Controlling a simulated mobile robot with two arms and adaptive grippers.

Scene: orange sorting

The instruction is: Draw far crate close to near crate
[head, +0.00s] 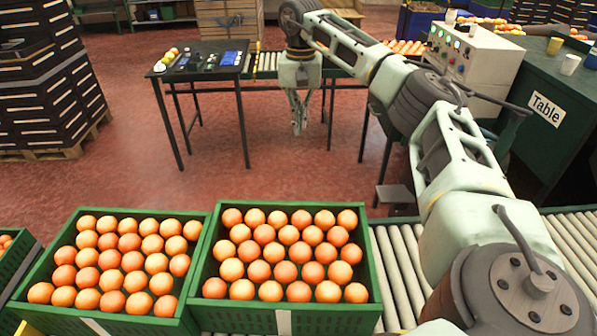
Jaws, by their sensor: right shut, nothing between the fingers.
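Two green crates full of oranges stand side by side on the roller conveyor at the bottom of the head view. One is the right crate (345,318), the other the left crate (145,326). Their facing sides are very close; I cannot tell whether they touch. Which one counts as far or near is not clear from this view. My right gripper (299,128) hangs fingers down beyond the crates, in front of the dark table, shut and empty. It is well apart from both crates. My left gripper is not in view.
Another green crate (12,275) is cut off at the left edge. Bare rollers (398,262) lie right of the right crate. A dark table (205,72) with small items stands behind. Stacked black crates (50,95) are at left. A control box (470,65) and green table are at right.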

